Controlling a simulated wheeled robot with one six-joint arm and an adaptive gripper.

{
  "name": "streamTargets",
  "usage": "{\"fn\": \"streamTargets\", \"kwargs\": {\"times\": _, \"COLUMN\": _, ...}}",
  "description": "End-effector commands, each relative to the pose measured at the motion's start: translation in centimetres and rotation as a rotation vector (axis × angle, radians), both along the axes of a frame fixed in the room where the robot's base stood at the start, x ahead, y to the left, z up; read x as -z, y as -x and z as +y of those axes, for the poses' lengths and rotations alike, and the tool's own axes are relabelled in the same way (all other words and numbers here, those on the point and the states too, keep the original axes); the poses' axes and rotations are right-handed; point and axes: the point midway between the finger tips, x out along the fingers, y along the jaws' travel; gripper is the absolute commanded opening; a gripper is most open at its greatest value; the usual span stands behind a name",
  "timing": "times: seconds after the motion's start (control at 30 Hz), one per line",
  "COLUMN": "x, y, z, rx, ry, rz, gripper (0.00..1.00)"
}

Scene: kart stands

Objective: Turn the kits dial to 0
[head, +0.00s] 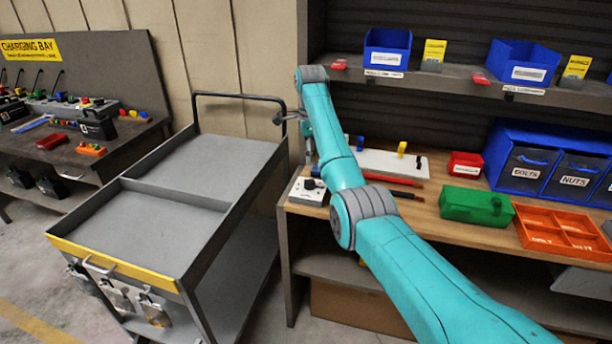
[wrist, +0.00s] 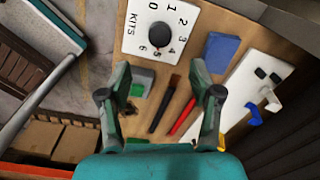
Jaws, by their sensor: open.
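Which number the knob points at is too small to tell. The plate (head: 299,194) also shows in the head view at the bench's left end, partly behind my arm. My gripper (wrist: 160,84) is open and empty in the wrist view, its fingertips apart and short of the knob, touching nothing visible.
A blue block (wrist: 221,50), a dark brush (wrist: 164,104), a red pencil (wrist: 184,116) and a white board (wrist: 243,88) lie near the plate. A grey cart (head: 150,225) stands left of the bench. A green box (head: 476,206) stands further right.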

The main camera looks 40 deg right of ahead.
Motion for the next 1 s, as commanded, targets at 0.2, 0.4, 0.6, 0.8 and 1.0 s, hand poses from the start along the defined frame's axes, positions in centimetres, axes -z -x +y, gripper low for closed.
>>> {"fn": "streamTargets", "kwargs": {"times": 0.2, "x": 3.2, "y": 0.0, "z": 0.0, "rx": 0.0, "ry": -0.001, "rz": 0.004, "gripper": 0.64}}
{"fn": "streamTargets", "kwargs": {"times": 0.4, "x": 6.8, "y": -0.1, "z": -0.1, "rx": -0.001, "ry": -0.001, "rz": 0.003, "gripper": 0.64}}
{"fn": "streamTargets", "kwargs": {"times": 0.6, "x": 9.3, "y": -0.1, "z": -0.1, "rx": -0.001, "ry": -0.001, "rz": 0.002, "gripper": 0.64}}
{"fn": "streamTargets", "kwargs": {"times": 0.8, "x": 10.4, "y": -0.2, "z": -0.1, "rx": -0.001, "ry": -0.001, "rz": 0.001, "gripper": 0.64}}
{"fn": "streamTargets", "kwargs": {"times": 1.0, "x": 10.5, "y": -0.2, "z": -0.1, "rx": -0.001, "ry": -0.001, "rz": 0.001, "gripper": 0.64}}
